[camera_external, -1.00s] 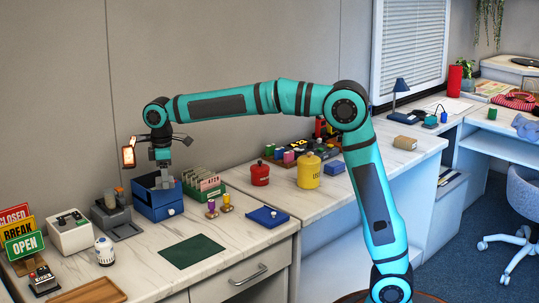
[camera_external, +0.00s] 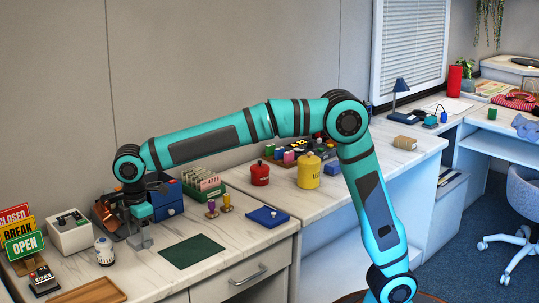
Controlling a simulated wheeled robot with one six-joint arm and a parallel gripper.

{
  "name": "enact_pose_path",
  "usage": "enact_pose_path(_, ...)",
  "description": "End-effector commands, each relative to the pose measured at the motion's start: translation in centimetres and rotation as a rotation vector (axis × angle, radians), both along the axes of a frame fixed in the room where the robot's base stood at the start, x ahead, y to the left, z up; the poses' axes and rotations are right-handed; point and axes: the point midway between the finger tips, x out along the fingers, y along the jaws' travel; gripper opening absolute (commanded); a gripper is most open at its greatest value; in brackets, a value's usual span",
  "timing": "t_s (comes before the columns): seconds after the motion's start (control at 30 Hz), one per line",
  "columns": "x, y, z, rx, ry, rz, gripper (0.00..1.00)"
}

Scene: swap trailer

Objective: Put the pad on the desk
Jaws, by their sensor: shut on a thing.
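My gripper (camera_external: 142,240) points down, low over the left desk (camera_external: 130,269), in front of the blue box. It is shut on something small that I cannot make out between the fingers. A dark green flat mat (camera_external: 192,251) lies on the desk to the right of my gripper. A flat blue pad-like case (camera_external: 267,217) lies further right, near the desk's edge. I cannot tell which thing is the pad, or whether my gripper holds it.
The blue box (camera_external: 169,200) stands behind my gripper, partly hidden by my arm. A white-and-blue round item (camera_external: 104,251) stands to the left. Stamps (camera_external: 212,209), a card rack (camera_external: 205,185) and a brown tray (camera_external: 92,291) are around. Bare desktop lies between gripper and green mat.

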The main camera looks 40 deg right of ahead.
Motion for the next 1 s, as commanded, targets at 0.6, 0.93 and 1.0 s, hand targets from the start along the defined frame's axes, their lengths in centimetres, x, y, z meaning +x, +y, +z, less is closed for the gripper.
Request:
enact_pose_path(0.6,-0.1,0.0,-6.2,0.0,0.0,0.001,0.32)
enact_pose_path(0.93,-0.1,0.0,-9.5,-0.001,0.001,0.001,0.32)
enact_pose_path(1.0,-0.1,0.0,-10.0,-0.001,0.001,0.001,0.32)
